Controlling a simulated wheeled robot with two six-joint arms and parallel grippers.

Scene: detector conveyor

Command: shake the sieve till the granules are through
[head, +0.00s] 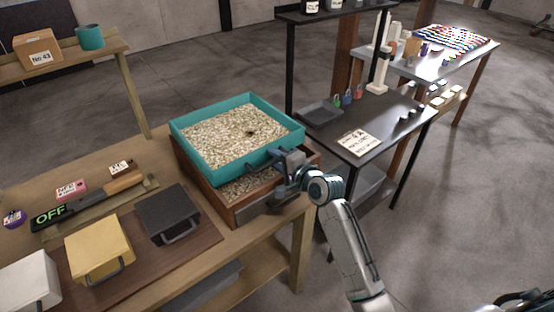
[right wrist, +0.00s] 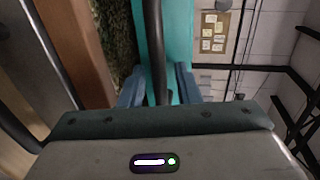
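The sieve (head: 284,137) is a teal square tray full of pale granules (head: 225,130), with a small dark patch among them. It is over an open brown wooden box (head: 238,212), which has granules showing in it below the sieve's front wall. I cannot tell whether the sieve rests on the box or hangs just above it. My right gripper (head: 282,165) is at the sieve's near right wall. In the right wrist view its fingers (right wrist: 160,88) are close together around the dark sieve handle (right wrist: 153,40), beside the teal wall (right wrist: 178,40). My left gripper is out of view.
On the wooden table are a dark lidded box (head: 168,212), a yellow box (head: 97,248), a white box (head: 28,283) and a black OFF-marked paddle (head: 62,213). A dark side table (head: 385,120) with padlocks stands to the right.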

